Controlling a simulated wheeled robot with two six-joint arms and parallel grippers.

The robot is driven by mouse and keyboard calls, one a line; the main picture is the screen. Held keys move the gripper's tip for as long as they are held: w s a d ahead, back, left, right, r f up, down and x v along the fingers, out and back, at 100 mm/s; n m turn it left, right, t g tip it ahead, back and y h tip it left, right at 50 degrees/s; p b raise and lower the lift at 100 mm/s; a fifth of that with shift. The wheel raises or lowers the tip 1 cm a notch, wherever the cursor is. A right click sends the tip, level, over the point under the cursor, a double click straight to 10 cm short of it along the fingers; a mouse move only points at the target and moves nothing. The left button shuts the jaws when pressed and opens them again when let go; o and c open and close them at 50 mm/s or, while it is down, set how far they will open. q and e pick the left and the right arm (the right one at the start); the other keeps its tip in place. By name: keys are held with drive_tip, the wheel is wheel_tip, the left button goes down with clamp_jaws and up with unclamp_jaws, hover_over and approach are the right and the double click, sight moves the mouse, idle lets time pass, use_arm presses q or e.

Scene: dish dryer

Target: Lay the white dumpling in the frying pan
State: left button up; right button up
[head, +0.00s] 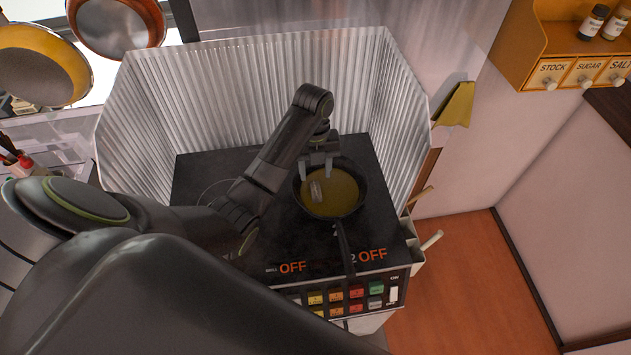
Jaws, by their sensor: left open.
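The frying pan (344,192) is dark with a yellowish-brown inside and stands on the black cooktop, its handle pointing toward the front. A small pale greyish piece (316,191), apparently the dumpling, lies in the left part of the pan. My left gripper (316,172) is over the back left part of the pan, pointing down. Its two fingers are apart with nothing visible between them, just behind the pale piece. I cannot tell the exact height of the fingertips above the pan. My right gripper is not in view.
A corrugated metal guard (260,85) surrounds the back and sides of the cooktop (205,170). Buttons and "OFF" displays line its front. A white holder with handles (412,245) hangs at its right side. Pans (115,25) hang at the upper left. Spice drawers (585,72) are at the upper right.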

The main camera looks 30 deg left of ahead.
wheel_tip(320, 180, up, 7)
drive_tip(key=p, duration=0.5)
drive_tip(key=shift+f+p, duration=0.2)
drive_tip(key=shift+p, duration=0.2)
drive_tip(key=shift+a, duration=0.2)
